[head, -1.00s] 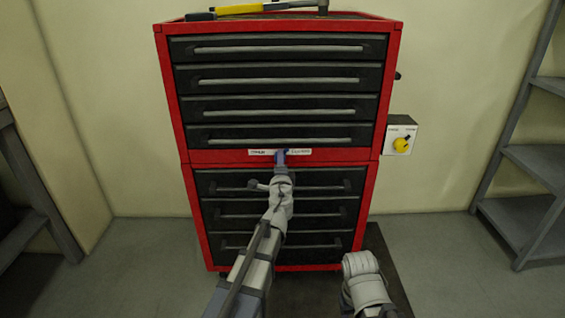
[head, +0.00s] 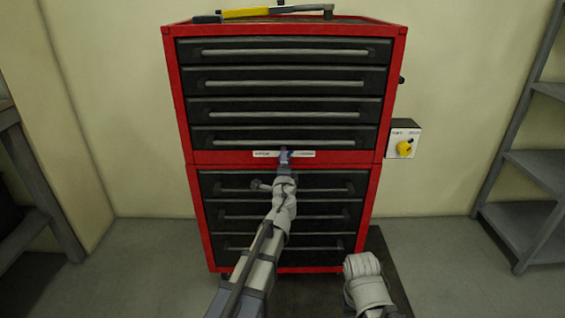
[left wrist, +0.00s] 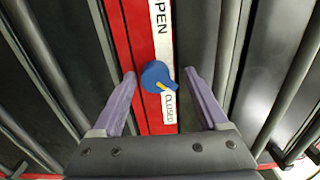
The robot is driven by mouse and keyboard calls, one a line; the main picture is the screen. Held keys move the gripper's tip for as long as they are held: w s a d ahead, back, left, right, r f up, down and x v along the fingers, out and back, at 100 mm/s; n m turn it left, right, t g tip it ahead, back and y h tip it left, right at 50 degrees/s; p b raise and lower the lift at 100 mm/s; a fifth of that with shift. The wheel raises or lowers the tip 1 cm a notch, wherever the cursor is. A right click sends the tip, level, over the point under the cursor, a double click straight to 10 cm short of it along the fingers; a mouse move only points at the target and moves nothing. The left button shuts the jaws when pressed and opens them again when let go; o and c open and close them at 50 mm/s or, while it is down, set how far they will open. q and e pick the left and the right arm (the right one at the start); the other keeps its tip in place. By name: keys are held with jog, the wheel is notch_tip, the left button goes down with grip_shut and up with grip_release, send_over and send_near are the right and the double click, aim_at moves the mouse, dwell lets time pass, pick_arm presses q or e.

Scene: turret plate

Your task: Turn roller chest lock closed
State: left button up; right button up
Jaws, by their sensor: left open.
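The blue lock knob (left wrist: 158,77) sits on the red strip of the roller chest (head: 178,120), between an OPEN label (left wrist: 162,25) and a CLOSED label (left wrist: 169,108). Its yellow mark and nose point to the lower right in the left wrist view, toward the CLOSED side. My left gripper (left wrist: 160,76) is open, one finger on each side of the knob, with visible gaps.
Dark drawers with long bar handles (head: 283,185) lie above and below the lock strip. A yellow-handled tool (head: 245,13) lies on top of the chest. A wall box with a yellow knob (head: 405,148) is to the right. Grey shelves (head: 545,165) stand at far right.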

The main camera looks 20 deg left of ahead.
pick_arm(q)
jog(key=shift+d, duration=0.1)
jog(key=v, duration=0.7)
jog(key=shift+s+r+p, duration=0.3)
jog(key=shift+s, duration=0.15)
jog(key=shift+s, duration=0.1)
